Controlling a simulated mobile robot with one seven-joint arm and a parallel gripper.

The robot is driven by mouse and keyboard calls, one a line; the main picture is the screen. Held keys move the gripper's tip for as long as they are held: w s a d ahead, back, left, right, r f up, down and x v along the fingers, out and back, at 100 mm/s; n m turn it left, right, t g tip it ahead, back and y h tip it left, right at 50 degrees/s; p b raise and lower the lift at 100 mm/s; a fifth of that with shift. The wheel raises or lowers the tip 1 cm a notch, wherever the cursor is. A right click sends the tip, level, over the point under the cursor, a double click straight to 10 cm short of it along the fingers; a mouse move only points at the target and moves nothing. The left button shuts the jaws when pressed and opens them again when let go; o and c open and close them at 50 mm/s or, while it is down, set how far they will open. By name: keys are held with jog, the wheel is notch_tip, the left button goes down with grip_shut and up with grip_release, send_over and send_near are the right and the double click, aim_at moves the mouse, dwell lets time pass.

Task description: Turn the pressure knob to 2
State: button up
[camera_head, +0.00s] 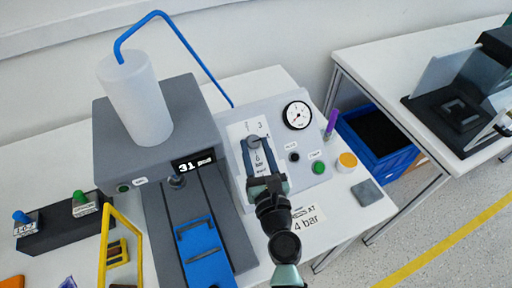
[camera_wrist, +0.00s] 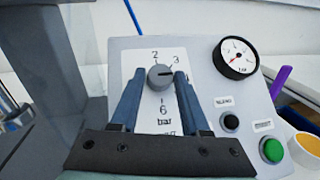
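The pressure knob (camera_wrist: 160,78) is a round grey knob on a white scale plate. The plate shows 2 above the knob, 3 at its upper right and 6 below. A dark line on the knob points to the right, below the 3; the number there is hidden by a finger. In the head view the knob (camera_head: 254,142) is at the far end of my fingers. My gripper (camera_wrist: 159,73) has its two blue-grey fingers apart, one on each side of the knob, with a narrow gap seeming to show on both sides. It also shows in the head view (camera_head: 257,141).
A round gauge (camera_head: 297,115) with a red needle, a black button (camera_wrist: 230,122) and a green button (camera_head: 318,168) are right of the knob. A grey machine (camera_head: 180,205) with a white bottle (camera_head: 134,97) stands left. A "4 bar" label (camera_head: 307,217) lies on the table.

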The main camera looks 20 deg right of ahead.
grip_shut()
